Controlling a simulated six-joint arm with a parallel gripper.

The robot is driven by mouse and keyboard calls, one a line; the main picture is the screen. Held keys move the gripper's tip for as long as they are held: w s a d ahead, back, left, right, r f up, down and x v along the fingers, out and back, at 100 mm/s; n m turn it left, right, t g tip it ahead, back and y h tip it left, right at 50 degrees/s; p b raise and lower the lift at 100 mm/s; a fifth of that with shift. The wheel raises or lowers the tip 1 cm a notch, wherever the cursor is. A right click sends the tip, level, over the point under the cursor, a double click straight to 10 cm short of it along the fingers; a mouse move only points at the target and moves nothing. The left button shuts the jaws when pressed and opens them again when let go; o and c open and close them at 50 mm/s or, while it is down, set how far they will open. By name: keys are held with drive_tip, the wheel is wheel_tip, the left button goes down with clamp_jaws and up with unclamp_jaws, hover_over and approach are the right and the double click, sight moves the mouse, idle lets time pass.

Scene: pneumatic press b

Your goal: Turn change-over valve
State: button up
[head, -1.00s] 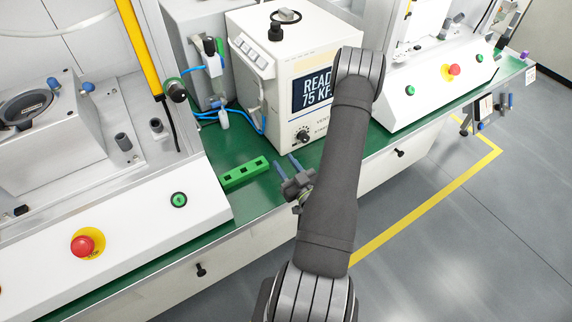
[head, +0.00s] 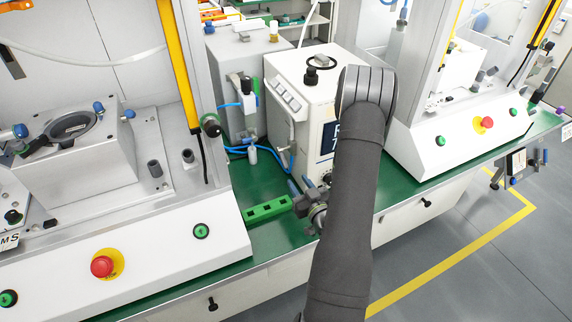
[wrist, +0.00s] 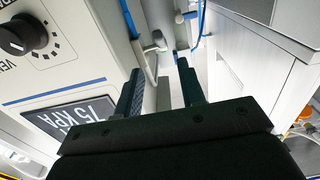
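A pale lever-like fitting (head: 291,135) with blue tubing is on the left side of the white box (head: 283,82). It may be the change-over valve, but I cannot tell for sure. What looks like the same fitting (wrist: 150,62) shows in the wrist view, beyond my fingertips and apart from them. Another white fitting (head: 249,100) with a blue tube is on the grey cabinet behind. My gripper (head: 300,186) is low in front of the box, beside the green block. In the wrist view my gripper (wrist: 160,82) has its two fingers apart with nothing between them.
A green slotted block (head: 267,210) lies on the green bench just left of my gripper. A black knob (wrist: 22,36) and a display (wrist: 68,118) on the box front are close in the wrist view. A press station with a red button (head: 102,266) stands left.

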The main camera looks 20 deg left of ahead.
sight(285, 163)
drive_tip(key=x, duration=1)
drive_tip(key=shift+f, duration=0.1)
clamp_jaws()
